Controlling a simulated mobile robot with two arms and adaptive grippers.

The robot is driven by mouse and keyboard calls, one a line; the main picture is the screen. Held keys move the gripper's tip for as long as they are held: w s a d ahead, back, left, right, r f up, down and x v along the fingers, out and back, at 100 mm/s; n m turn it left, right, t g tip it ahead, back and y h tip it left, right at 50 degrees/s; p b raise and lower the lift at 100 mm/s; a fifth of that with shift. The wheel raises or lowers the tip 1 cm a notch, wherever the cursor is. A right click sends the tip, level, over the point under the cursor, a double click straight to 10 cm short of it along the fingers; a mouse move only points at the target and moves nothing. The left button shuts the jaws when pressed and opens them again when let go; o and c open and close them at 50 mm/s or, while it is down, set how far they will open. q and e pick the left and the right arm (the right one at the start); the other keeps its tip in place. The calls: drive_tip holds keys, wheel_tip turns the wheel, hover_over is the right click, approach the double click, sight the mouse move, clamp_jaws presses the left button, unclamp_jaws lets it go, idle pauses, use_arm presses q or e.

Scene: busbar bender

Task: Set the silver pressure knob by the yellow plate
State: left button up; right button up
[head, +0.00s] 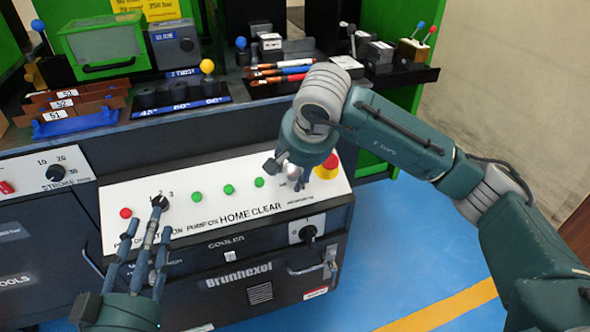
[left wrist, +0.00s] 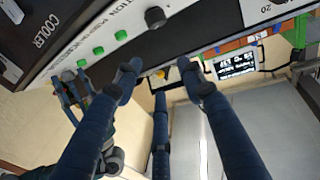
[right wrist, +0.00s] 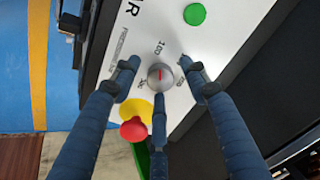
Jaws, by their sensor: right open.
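The silver pressure knob (right wrist: 160,76) is on the white panel in the right wrist view. It has a red mark, with a printed scale around it. Beside it is the yellow plate (right wrist: 137,108) bearing a red button (right wrist: 133,131). My right gripper (right wrist: 160,74) is open, its fingers spread around the knob. I cannot tell whether they touch it. In the head view my right gripper (head: 288,172) is over the panel and mostly covers the knob; the yellow plate (head: 322,173) shows beside it. My left gripper (head: 148,235) is open and empty near a black selector knob (head: 160,199).
The white control panel (head: 250,207) carries several green buttons and a red button (head: 125,212). A black cooler switch (head: 308,233) and a handle (head: 322,262) lie below it. Tools and blocks stand on shelves behind. Blue floor (head: 440,250) is clear at right.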

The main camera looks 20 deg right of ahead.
clamp_jaws()
use_arm(q)
drive_tip(key=shift+r, duration=0.1)
use_arm(e)
drive_tip(key=shift+m, duration=0.3)
drive_tip(key=shift+m, duration=0.5)
drive_tip(key=shift+m+b, duration=0.3)
drive_tip(key=shift+m, duration=0.4)
drive_tip(key=m+b, duration=0.1)
drive_tip(key=m, duration=0.5)
drive_tip(key=shift+m, duration=0.4)
use_arm(q)
drive_tip(key=s+r+t+h, duration=0.1)
drive_tip(key=s+r+t, duration=0.1)
drive_tip(key=r, duration=0.4)
drive_tip(key=s+r+t+h, duration=0.1)
drive_tip(key=s+r+t, duration=0.1)
drive_tip(key=r+t, duration=0.2)
drive_tip(key=shift+s+d+r+t+b, duration=0.15)
drive_tip(key=shift+s+r+t+b, duration=0.2)
drive_tip(key=shift+r, duration=0.6)
use_arm(e)
drive_tip(key=shift+m, duration=1.1)
use_arm(q)
drive_tip(key=shift+s, duration=0.1)
